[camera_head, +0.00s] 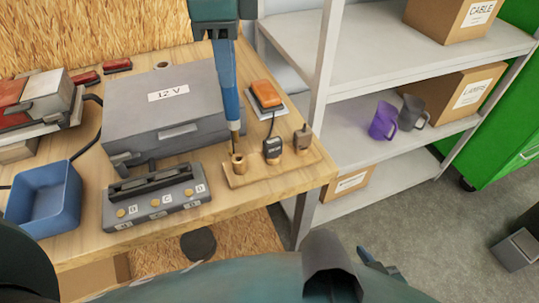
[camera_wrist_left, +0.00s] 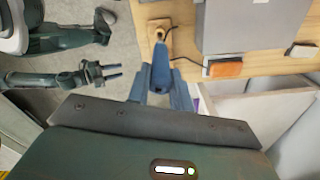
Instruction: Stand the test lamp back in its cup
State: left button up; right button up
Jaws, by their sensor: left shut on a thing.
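In the head view my left gripper (camera_head: 227,75) reaches down from the top, shut on the blue test lamp (camera_head: 235,114). The lamp hangs nearly upright, its thin tip at the mouth of a brass-coloured cup (camera_head: 239,164) on a wooden block (camera_head: 285,172). I cannot tell how far the tip is inside. The left wrist view shows the lamp (camera_wrist_left: 160,69) between the fingers, pointing at the cup (camera_wrist_left: 158,33); the fingers hide part of its handle. My right gripper (camera_wrist_left: 115,71) is open and empty, away from the bench; its blue fingers show low in the head view (camera_head: 370,260).
A grey 12 V box (camera_head: 165,112), a switch panel (camera_head: 157,197) and a blue tray (camera_head: 45,205) crowd the bench. Grey shelves (camera_head: 395,145) with mugs stand right.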

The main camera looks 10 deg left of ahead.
aim_at(231, 96)
pick_arm(q)
jog(key=shift+f+b, duration=1.55)
jog(key=shift+f, duration=0.4)
jog(key=shift+f+b, duration=0.25)
jog(key=shift+b, duration=0.15)
jog(key=shift+f, duration=0.1)
jog(key=shift+f+b, duration=0.5)
jog(key=shift+b, duration=0.05)
jog(key=shift+f, duration=0.15)
